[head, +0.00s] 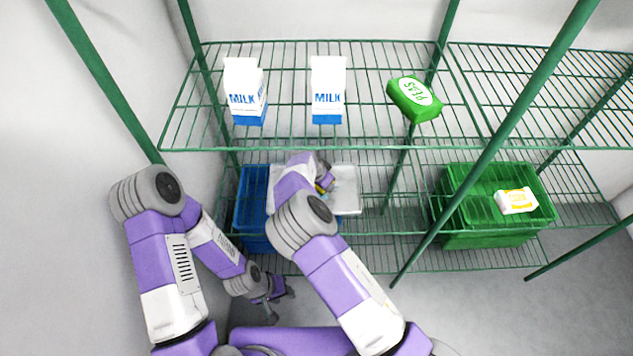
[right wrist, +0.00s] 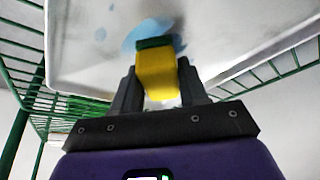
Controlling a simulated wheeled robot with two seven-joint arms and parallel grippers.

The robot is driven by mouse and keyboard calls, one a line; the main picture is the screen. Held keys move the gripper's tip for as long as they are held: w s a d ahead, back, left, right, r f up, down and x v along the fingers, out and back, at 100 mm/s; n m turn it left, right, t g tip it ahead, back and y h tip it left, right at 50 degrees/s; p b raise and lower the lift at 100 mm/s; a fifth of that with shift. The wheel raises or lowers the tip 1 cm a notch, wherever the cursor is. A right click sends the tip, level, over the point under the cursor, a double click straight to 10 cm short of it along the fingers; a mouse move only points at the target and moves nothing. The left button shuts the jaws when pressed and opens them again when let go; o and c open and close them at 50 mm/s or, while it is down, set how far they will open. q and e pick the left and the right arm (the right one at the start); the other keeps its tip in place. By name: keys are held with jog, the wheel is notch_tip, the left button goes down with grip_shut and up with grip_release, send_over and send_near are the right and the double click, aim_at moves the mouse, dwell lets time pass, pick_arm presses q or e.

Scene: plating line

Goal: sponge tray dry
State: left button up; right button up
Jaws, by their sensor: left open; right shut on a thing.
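My right gripper (right wrist: 158,88) is shut on a yellow sponge (right wrist: 157,78) with a green scrubbing face. The green face is at the edge of the largest wet patch; I cannot tell whether it touches. In the head view the sponge (head: 325,183) is mostly hidden by my right wrist. My left gripper (head: 279,295) is open and empty, low in front of the shelf.
A green crate (head: 485,237) with a white and yellow packet (head: 516,200) stands at right.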

aim_at(341, 187)
jog(key=shift+d+f, duration=0.2)
jog(key=shift+d, duration=2.25)
jog(key=shift+s, duration=0.1)
